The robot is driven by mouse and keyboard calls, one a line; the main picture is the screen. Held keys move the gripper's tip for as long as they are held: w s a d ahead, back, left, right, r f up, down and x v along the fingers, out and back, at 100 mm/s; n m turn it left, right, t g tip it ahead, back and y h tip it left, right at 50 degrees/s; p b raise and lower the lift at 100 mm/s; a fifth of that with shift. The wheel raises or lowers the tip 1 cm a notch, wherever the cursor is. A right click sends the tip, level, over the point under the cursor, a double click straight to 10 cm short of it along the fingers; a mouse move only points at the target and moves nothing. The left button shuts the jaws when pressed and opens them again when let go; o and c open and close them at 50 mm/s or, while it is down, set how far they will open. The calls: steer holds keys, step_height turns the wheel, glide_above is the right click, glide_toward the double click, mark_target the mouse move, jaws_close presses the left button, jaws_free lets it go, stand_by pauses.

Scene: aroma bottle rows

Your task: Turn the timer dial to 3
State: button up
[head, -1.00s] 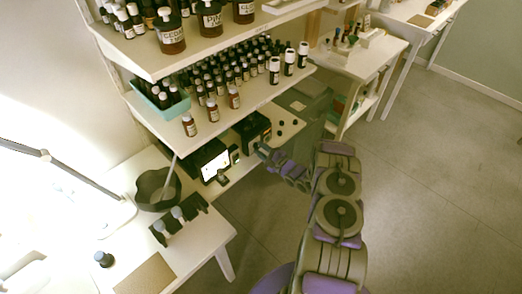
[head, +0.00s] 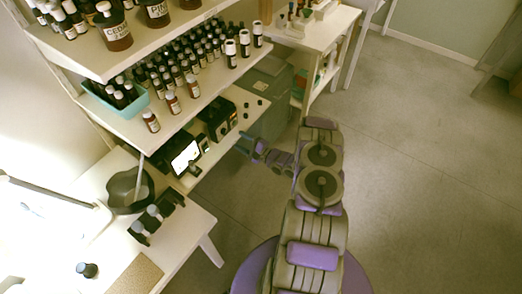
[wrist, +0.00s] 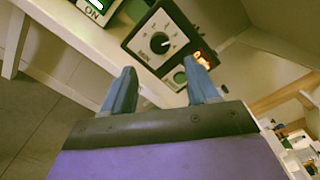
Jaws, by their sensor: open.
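The timer is a dark box with a pale face; it shows in the wrist view (wrist: 180,28) and on the lower shelf in the head view (head: 217,119). Its round black dial (wrist: 160,42) has a white mark, with small marks around it too small to read. An orange-lit display (wrist: 204,60) and a green button (wrist: 180,77) sit beside the dial. My gripper (wrist: 162,85) is open and empty, its two blue fingers apart, short of the timer and pointing toward it. In the head view my gripper (head: 246,145) is right of the timer, off the shelf edge.
A device with a lit screen (head: 186,159) stands left of the timer. Several small dark caps lie to its right. Bottle shelves (head: 170,122) overhang the lower shelf. A dark bowl (head: 128,190) is at left. Floor to the right is clear.

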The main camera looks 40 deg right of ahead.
steer(key=p+v, duration=0.1)
steer(key=v, duration=0.9)
steer(key=shift+s, duration=0.3)
steer(key=shift+d, duration=0.2)
